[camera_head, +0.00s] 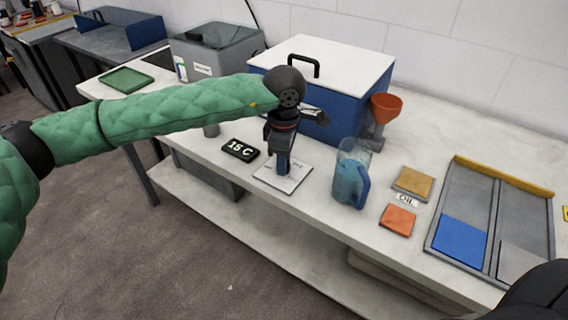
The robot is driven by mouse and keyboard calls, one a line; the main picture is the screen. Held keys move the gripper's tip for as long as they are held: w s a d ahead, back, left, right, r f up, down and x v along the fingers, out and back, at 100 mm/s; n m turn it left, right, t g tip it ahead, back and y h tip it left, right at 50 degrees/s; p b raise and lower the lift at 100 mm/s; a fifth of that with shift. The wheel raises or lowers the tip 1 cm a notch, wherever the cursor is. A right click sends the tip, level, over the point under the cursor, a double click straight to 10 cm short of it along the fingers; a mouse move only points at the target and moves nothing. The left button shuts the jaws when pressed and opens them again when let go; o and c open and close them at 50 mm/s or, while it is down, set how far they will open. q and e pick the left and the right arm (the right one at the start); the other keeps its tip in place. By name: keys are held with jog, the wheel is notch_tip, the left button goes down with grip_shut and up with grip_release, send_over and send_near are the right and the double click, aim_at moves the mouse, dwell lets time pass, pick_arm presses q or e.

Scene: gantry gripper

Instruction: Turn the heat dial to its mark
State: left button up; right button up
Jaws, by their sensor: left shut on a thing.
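My left arm reaches in from the left, and my left gripper (283,168) points down over a white square plate (291,183) on the table. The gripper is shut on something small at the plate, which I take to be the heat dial. The fingers hide the dial, so its pointer cannot be read. Faint markings show on the plate beside the fingers, too small to read. A black display (240,150) reading "15 C" lies left of the plate. My right gripper is not in view.
A clear jug with a blue handle (351,178) stands right of the plate. A blue box with a white lid (330,62) and an orange funnel (386,107) are behind. The table's front edge is close.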

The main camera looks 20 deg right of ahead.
pick_arm(q)
jog(key=shift+w+r+m+b, duration=0.1)
jog(key=shift+m+b, duration=0.2)
dwell(0.4)
jog(key=o, duration=1)
jog(key=shift+c, duration=0.2)
jog(key=shift+r+b, duration=0.3)
jog(key=shift+r, duration=3.55)
